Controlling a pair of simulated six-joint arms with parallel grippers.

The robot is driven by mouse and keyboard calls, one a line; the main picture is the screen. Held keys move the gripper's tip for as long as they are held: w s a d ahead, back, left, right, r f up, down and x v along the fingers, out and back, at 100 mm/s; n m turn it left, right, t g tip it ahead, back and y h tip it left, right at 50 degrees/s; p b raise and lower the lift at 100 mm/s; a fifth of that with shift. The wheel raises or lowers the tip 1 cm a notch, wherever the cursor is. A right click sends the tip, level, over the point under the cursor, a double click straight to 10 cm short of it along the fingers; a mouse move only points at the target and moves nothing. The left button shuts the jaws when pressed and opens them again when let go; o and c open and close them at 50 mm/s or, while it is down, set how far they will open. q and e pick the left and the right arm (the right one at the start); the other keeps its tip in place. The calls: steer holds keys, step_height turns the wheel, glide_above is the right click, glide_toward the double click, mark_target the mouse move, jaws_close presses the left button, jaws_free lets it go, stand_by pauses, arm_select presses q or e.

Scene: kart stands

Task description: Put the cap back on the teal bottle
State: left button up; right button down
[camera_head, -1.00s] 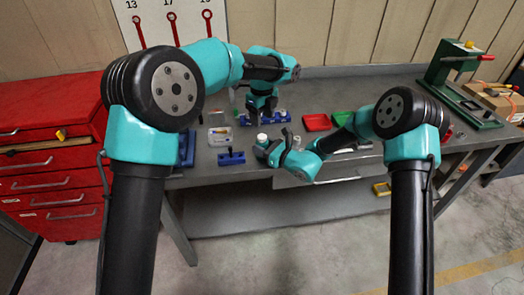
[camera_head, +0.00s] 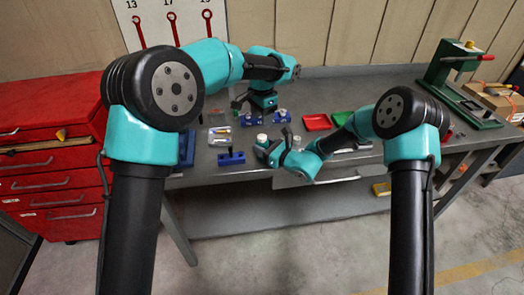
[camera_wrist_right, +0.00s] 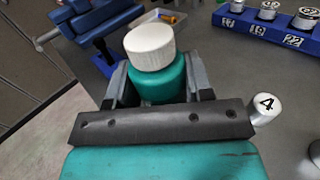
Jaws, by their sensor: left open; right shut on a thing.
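The teal bottle (camera_wrist_right: 158,84) stands between the fingers of my right gripper (camera_wrist_right: 158,92), which is shut on it. The white cap (camera_wrist_right: 150,46) sits on top of the bottle, looking slightly tilted in the right wrist view; I cannot tell whether it is tight. In the head view the cap (camera_head: 262,138) shows as a small white top at my right gripper (camera_head: 270,150), near the front of the bench. My left gripper (camera_head: 259,109) is open and empty, behind and above the bottle, apart from the cap. Its fingertips are small and partly unclear.
A blue rack (camera_wrist_right: 240,20) with numbered silver sockets stands behind the bottle. A blue stand (camera_head: 231,158) is left of it. A red tray (camera_head: 317,122) lies to the right. A silver piece marked 4 (camera_wrist_right: 266,108) is beside my right gripper.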

mark_target(262, 136)
arm_select(q)
steer(key=n, duration=2.6)
steer(key=shift+n, duration=0.4)
steer(key=shift+f, duration=0.1)
steer(key=shift+f, duration=3.9)
steer(key=shift+c, duration=0.4)
